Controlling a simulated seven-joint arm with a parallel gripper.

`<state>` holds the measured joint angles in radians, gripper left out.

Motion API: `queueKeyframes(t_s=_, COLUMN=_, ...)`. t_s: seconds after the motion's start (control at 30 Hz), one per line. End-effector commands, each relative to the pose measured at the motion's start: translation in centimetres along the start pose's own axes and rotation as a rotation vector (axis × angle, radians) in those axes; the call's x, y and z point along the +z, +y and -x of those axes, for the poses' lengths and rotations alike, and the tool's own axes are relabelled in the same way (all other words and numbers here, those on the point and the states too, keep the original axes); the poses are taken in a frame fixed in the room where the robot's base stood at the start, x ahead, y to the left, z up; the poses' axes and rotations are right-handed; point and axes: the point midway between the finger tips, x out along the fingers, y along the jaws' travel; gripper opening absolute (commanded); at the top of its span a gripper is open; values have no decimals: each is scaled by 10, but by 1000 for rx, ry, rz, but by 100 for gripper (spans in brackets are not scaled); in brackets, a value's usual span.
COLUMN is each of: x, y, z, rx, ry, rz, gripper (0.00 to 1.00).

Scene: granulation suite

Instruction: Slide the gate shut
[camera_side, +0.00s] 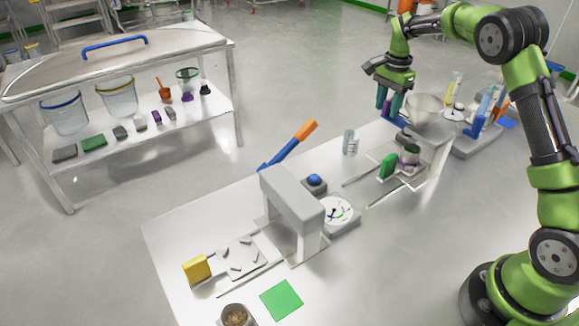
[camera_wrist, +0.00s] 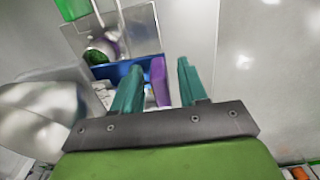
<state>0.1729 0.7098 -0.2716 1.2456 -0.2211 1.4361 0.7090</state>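My gripper (camera_side: 390,108) points down at the back right of the bench, beside the metal hopper bowl (camera_side: 425,108). In the wrist view its teal fingers (camera_wrist: 159,66) are apart. An upright purple tab (camera_wrist: 159,82) shows between them, closer to the left finger, with a gap to the right one. A blue bar (camera_wrist: 125,68) runs left from the tab; a bit of blue (camera_side: 399,122) also shows below the fingers in the side view. These look like the gate and its handle, but I cannot tell for sure. The bowl (camera_wrist: 38,115) fills the wrist view's left.
A grey press frame (camera_side: 291,197) with a blue-and-orange lever (camera_side: 289,146), a dial (camera_side: 339,212) and a yellow block (camera_side: 196,269) occupy the nearer bench.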

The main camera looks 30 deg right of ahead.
Motion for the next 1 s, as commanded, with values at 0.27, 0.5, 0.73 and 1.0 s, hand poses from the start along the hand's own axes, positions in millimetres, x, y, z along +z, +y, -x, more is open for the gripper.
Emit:
queueKeyframes(t_s=0.27, x=-2, y=0, z=6, rx=-2, ry=3, rz=-1, gripper=43)
queueKeyframes(t_s=0.5, x=-2, y=-1, z=52, rx=-6, ry=5, rz=0, gripper=43)
queueKeyframes(t_s=0.73, x=-2, y=-1, z=109, rx=-5, ry=5, rz=0, gripper=43)
queueKeyframes(t_s=1.0, x=-2, y=0, z=155, rx=-1, ry=4, rz=-1, gripper=43)
